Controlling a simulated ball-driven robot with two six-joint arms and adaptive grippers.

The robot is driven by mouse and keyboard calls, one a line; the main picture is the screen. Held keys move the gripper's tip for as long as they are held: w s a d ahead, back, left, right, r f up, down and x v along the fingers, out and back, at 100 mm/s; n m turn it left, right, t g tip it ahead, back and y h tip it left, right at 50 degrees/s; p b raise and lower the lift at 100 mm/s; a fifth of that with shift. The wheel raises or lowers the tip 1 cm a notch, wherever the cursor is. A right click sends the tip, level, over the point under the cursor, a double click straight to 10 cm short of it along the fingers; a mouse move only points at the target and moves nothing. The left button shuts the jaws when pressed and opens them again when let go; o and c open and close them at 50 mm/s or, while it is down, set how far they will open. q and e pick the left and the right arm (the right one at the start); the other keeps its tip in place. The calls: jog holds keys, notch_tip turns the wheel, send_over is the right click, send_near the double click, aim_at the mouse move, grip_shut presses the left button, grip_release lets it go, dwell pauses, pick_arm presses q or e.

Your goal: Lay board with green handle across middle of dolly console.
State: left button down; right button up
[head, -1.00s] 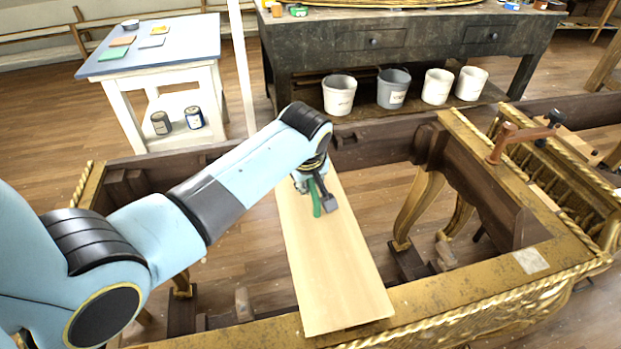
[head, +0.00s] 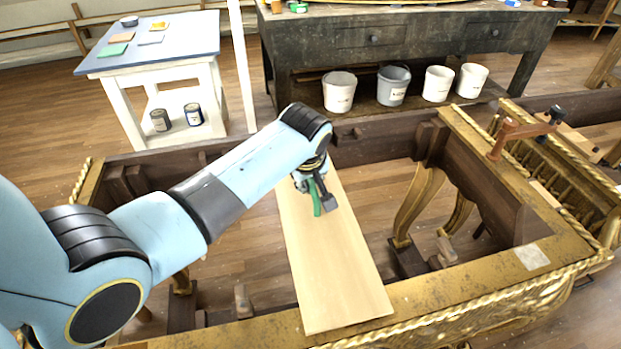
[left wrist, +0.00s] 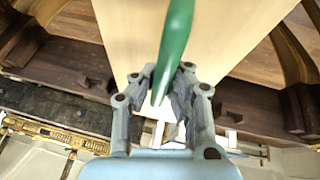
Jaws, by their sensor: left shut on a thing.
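The pale wooden board (head: 340,265) lies across the open frame of the gilt console (head: 440,292). Its near end rests over the gilt front rail, and its far end reaches toward the dark back rail, partly hidden by my arm. My left gripper (head: 318,197) is shut on the board's green handle (head: 316,196). In the left wrist view the green handle (left wrist: 175,45) runs between the fingers (left wrist: 162,95), with the board (left wrist: 120,35) behind it. My right gripper is not in view.
A clamp (head: 520,132) sits on the console's right rail. A pale patch (head: 531,257) marks the front right corner. Behind stand a white table (head: 150,62) with paint cans below and a dark workbench (head: 410,45) with several buckets beneath. The frame's right opening is uncovered.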

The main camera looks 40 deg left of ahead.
pick_arm(q)
jog(key=c, duration=1.4)
grip_release()
jog(key=shift+o, duration=0.9)
jog(key=shift+f, duration=0.15)
jog(key=o, duration=0.7)
